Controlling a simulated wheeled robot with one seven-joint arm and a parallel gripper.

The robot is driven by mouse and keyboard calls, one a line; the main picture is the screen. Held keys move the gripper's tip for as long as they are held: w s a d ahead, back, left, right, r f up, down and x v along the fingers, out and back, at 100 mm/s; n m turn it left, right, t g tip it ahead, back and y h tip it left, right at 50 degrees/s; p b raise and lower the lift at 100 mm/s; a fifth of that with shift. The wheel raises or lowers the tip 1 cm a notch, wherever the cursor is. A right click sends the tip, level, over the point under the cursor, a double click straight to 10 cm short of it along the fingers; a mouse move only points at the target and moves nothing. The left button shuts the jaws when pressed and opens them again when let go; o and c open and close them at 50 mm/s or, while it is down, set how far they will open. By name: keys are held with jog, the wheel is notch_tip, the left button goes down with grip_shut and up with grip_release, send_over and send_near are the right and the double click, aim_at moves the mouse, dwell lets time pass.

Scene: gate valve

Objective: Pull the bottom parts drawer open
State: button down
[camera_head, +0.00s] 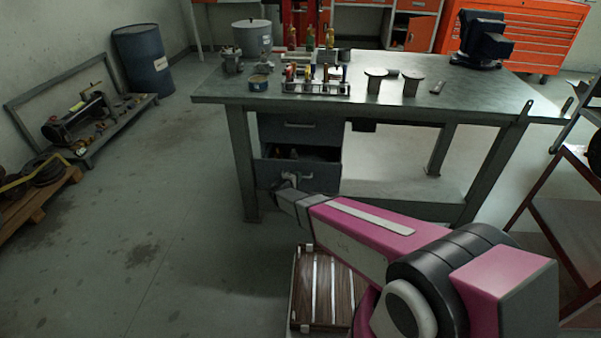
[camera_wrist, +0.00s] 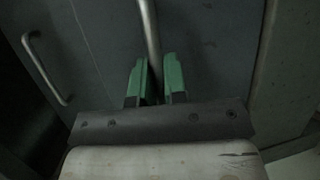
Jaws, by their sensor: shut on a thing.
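The bottom parts drawer (camera_head: 327,178) is under the left end of the workbench. It stands partly out, with its dark inside and some small contents showing above its front. My gripper (camera_head: 289,180) is at the drawer's front in the head view. In the wrist view, my gripper's green fingers (camera_wrist: 156,70) are shut on the drawer's bar handle (camera_wrist: 149,25), one finger on each side of it. The part of the handle between the fingers is mostly hidden.
The upper drawer (camera_head: 300,127) is shut above; a second bar handle (camera_wrist: 46,70) shows at left in the wrist view. The workbench (camera_head: 420,105) carries a parts rack (camera_head: 316,90) and a vise (camera_head: 482,40).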

jog(key=s, duration=2.1)
jog(key=shift+s+a, duration=0.35)
jog(key=c, duration=1.2)
grip_release()
jog(key=v, duration=1)
jog(key=shift+s+a, duration=0.2)
jog(key=shift+s, duration=0.15)
